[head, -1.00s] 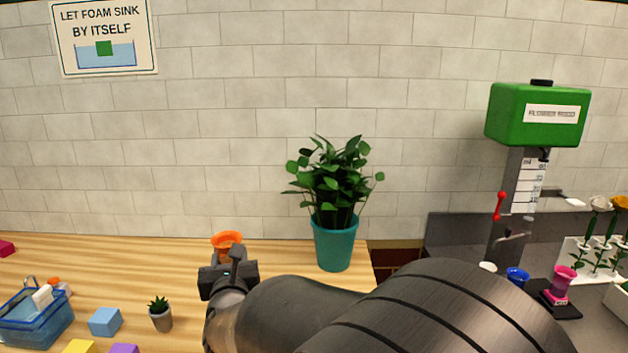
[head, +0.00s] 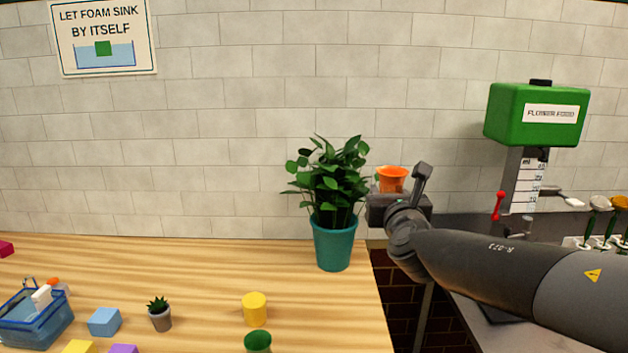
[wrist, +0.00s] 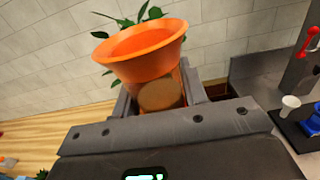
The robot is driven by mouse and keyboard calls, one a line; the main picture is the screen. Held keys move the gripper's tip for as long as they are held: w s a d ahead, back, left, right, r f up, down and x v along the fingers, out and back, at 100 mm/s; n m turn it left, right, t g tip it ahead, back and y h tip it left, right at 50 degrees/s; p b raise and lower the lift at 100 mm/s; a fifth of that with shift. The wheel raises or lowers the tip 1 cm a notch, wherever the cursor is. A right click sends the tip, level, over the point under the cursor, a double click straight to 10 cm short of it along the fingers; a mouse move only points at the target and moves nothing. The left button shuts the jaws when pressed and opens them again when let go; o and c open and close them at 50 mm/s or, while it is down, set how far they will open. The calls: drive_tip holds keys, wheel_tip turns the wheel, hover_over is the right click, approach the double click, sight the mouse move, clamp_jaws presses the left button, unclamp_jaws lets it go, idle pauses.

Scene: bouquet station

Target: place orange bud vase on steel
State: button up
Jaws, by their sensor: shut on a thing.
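The orange bud vase (head: 391,178) has a wide flared rim and is upright between the fingers of my gripper (head: 398,192). It is held in the air to the right of the potted plant, above the gap between the wooden table and the steel counter. In the wrist view the vase (wrist: 140,52) fills the upper middle, and my gripper (wrist: 158,100) is shut on its narrower lower part. The steel counter (head: 478,226) is at the right, largely hidden by my arm.
A leafy plant in a teal pot (head: 334,243) stands close to the left of my gripper. A green flower food dispenser (head: 537,116) with a red lever (head: 498,206) rises over the counter. Blocks, a succulent (head: 160,314) and a blue basket (head: 35,318) are on the table.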

drive_tip(key=shift+d+r, duration=0.1)
drive_tip(key=shift+d, duration=0.1)
drive_tip(key=shift+a, duration=0.1)
drive_tip(key=a+f+n+y, duration=0.15)
drive_tip(key=a+f, duration=0.25)
drive_tip(key=a, duration=0.9)
drive_tip(key=a+f+n+y, duration=0.15)
drive_tip(key=a+f, duration=0.25)
drive_tip(key=a, duration=0.8)
drive_tip(key=s+a+f+y, duration=0.1)
drive_tip(key=s+a+f, duration=0.2)
drive_tip(key=a+f, duration=0.2)
drive_tip(key=s+a+f+n+g+y, duration=0.1)
drive_tip(key=s+a+f, duration=0.2)
drive_tip(key=a+f, duration=0.3)
drive_tip(key=s+a+f+y, duration=0.1)
drive_tip(key=s+a+f, duration=0.2)
drive_tip(key=a+f, duration=0.2)
drive_tip(key=a, duration=0.2)
drive_tip(key=shift+a+f+y, duration=0.2)
drive_tip(key=shift+a+y, duration=0.2)
drive_tip(key=shift+f, duration=0.1)
drive_tip(key=shift+f, duration=4.7)
